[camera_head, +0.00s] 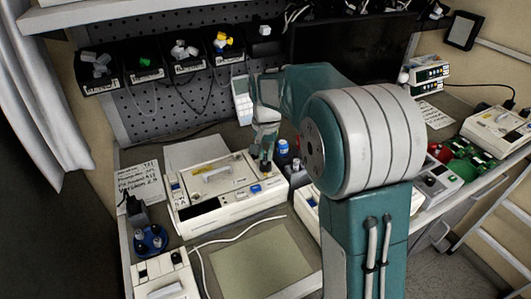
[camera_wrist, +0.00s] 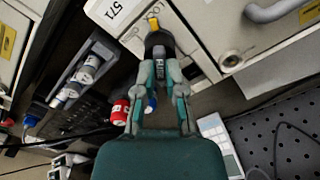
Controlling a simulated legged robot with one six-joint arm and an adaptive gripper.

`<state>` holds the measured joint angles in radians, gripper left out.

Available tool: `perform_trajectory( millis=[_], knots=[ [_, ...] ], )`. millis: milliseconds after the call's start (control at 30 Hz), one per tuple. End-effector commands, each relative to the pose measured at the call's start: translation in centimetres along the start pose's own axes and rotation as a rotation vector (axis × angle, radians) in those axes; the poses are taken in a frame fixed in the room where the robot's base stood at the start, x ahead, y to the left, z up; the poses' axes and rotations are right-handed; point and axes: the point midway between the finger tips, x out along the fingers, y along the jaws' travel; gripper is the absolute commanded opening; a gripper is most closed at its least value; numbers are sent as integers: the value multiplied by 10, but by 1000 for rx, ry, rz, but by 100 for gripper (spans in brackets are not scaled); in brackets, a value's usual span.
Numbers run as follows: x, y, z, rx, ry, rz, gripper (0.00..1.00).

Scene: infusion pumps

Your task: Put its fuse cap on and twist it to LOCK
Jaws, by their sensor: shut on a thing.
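My gripper (camera_head: 263,163) reaches down at the back right corner of a cream infusion pump (camera_head: 212,215) on the bench. In the wrist view my gripper (camera_wrist: 160,82) has its two fingers closed on a dark cap (camera_wrist: 157,42), which I take as the fuse cap. The cap is at the pump's panel, close to the label "571" (camera_wrist: 114,9). I cannot tell whether it is seated or which way it is turned. A yellow piece (camera_wrist: 152,22) shows just beyond the cap. In the head view the cap is hidden by my gripper.
Blue-capped bottles (camera_head: 283,147) stand right of my gripper. A round fitting (camera_wrist: 231,60) is on the panel beside the cap. A red cap (camera_wrist: 119,112) lies left of my fingers. A handwritten note (camera_head: 140,183) lies left of the pump. A bare mat (camera_head: 262,262) is in front.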

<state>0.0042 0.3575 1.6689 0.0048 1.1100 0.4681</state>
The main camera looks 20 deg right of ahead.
Motion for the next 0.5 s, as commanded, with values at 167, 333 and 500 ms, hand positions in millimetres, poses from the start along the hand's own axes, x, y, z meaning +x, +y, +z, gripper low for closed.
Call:
perform_trajectory(
  millis=[167, 333, 500],
  knots=[
    [3, 0, 1, 199, -4, 3, 0],
    [2, 0, 1, 242, -3, 3, 54],
    [1, 0, 1, 241, -1, 2, 54]
  ],
)
